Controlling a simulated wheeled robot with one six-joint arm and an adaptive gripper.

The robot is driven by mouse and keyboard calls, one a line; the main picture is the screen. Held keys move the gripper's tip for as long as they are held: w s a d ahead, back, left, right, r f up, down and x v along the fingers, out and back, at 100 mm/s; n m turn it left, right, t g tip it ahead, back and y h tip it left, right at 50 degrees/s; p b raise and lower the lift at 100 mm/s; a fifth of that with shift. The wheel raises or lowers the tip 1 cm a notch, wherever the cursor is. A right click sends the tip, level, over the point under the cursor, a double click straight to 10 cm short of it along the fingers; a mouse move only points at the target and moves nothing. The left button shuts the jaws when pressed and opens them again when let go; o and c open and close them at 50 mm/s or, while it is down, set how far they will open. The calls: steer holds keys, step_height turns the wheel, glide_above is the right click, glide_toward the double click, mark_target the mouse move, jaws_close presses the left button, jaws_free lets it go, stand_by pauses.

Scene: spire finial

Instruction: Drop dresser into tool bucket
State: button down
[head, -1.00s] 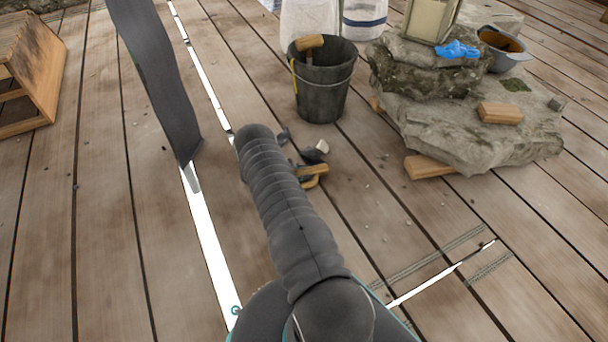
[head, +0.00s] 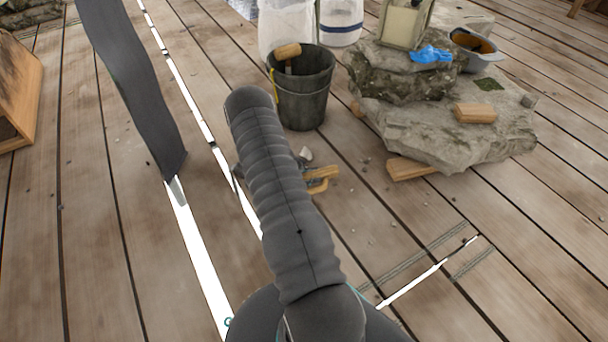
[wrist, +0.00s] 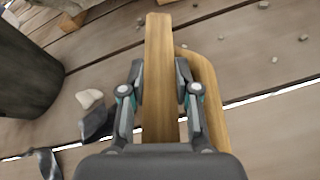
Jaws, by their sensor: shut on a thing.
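The dresser (head: 322,174) is a pale wooden tool with a long bar and a curved handle. It shows partly behind my dark arm in the head view, and fully between my fingers in the wrist view (wrist: 158,75). My gripper (wrist: 160,95) is shut on its bar, one finger on each side. The tool bucket (head: 303,100) is dark, open-topped and upright, with a wooden-headed mallet (head: 287,52) in it. The bucket also shows at the left of the wrist view (wrist: 28,75). The dresser is apart from the bucket, on its near side in the head view.
A stack of stone slabs (head: 440,130) stands right of the bucket, with wood blocks, a blue cloth (head: 431,54) and a grey pot (head: 475,48) on it. White sacks (head: 287,25) are behind the bucket. Stone chips (wrist: 90,98) lie near the gripper.

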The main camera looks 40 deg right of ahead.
steer(key=shift+s+r, duration=0.15)
steer(key=shift+s, duration=0.15)
